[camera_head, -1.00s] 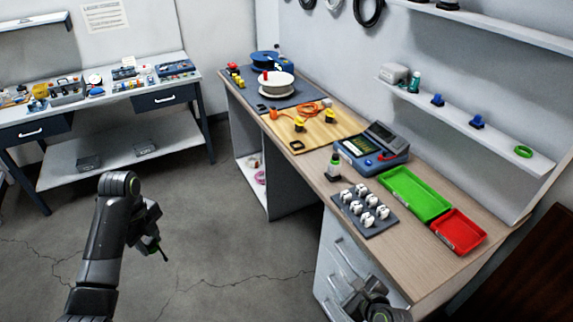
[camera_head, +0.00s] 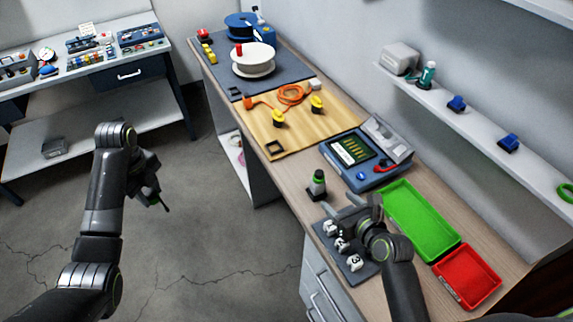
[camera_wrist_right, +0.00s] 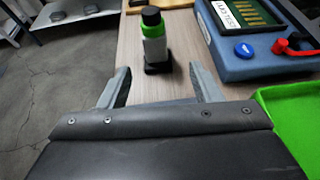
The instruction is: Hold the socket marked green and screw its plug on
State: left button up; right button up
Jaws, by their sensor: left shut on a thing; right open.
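An upright bottle-like piece (camera_head: 317,185) with a black top and a green band stands on the table. In the right wrist view this piece (camera_wrist_right: 154,40) stands in a black square base, ahead of my open fingers and apart from them. My right gripper (camera_head: 353,205) is open and empty, over the rack of white pieces. My left gripper (camera_head: 155,195) hangs over the floor, away from the table. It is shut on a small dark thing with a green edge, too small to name. I cannot tell which pieces are the socket and its plug.
A dark rack (camera_head: 325,240) of white numbered pieces lies partly under my right arm. A green tray (camera_head: 425,215) and red tray (camera_head: 467,277) lie to its right. An orange cable (camera_head: 290,95) and two yellow pieces lie on a wooden board.

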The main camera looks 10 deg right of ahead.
aim_at(321, 188)
jog(key=shift+s+a+r, duration=0.2)
jog(key=shift+s, duration=0.2)
jog(key=shift+s+a+r, duration=0.15)
jog(key=shift+s+r, duration=0.05)
jog(key=shift+s, duration=0.15)
jog(key=shift+d+x, duration=0.1)
jog(key=shift+x, duration=1.5)
jog(key=shift+d+x, duration=0.15)
jog(key=shift+x, duration=1.5)
jog(key=shift+w, duration=0.1)
jog(key=shift+x, duration=3)
jog(key=c, duration=1.1)
